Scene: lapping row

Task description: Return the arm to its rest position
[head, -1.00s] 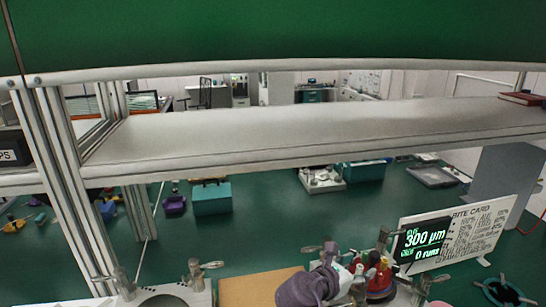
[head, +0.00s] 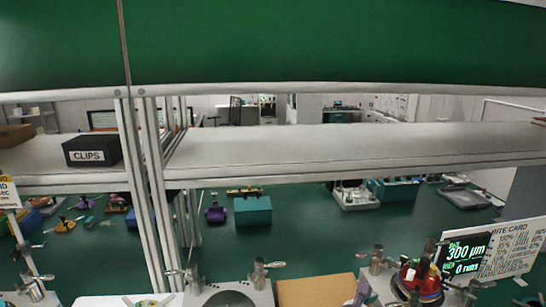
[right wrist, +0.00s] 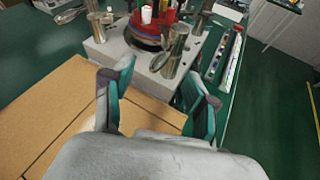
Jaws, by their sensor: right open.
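My right gripper (right wrist: 161,84) shows in the right wrist view with its two teal-lined fingers apart and nothing between them. It is over the edge of a tan board (right wrist: 65,115), in front of a grey metal fixture (right wrist: 135,55). In the head view only a small purple-grey part of my right arm (head: 362,291) shows at the bottom edge, left of the fixture with the red-topped round holder (head: 418,280). Its fingers are hidden there. My left gripper is in no view.
A grey shelf (head: 330,146) spans the bench, with metal posts (head: 152,190) and a black CLIPS box (head: 92,151) at left. A display reading 300 µm (head: 465,258) and a white card (head: 510,250) stand at right.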

